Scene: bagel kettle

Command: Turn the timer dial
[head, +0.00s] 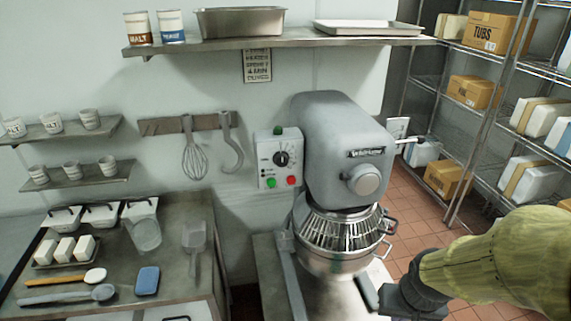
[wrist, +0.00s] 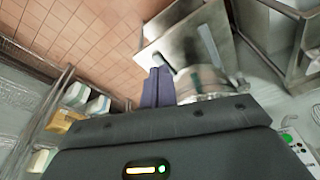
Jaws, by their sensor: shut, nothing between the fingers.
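The timer dial (head: 281,159) is a round black knob on a pale control box (head: 266,172). The box is on the left side of the large grey mixer (head: 338,145), with red and green buttons below the dial. My gripper (head: 366,289) is at the lower right in the head view, below and right of the dial and well apart from it. In the wrist view my gripper (wrist: 158,82) has its dark fingers together with nothing between them. Part of the control box (wrist: 300,150) shows at that view's right edge; its dial cannot be made out there.
The mixer's metal bowl and wire guard (head: 338,232) stand between my gripper and the dial. A wall shelf (head: 280,44) runs above. A bench (head: 110,275) with tools is at left. Wire racks (head: 480,110) with boxes stand at right, with open tiled floor beside them.

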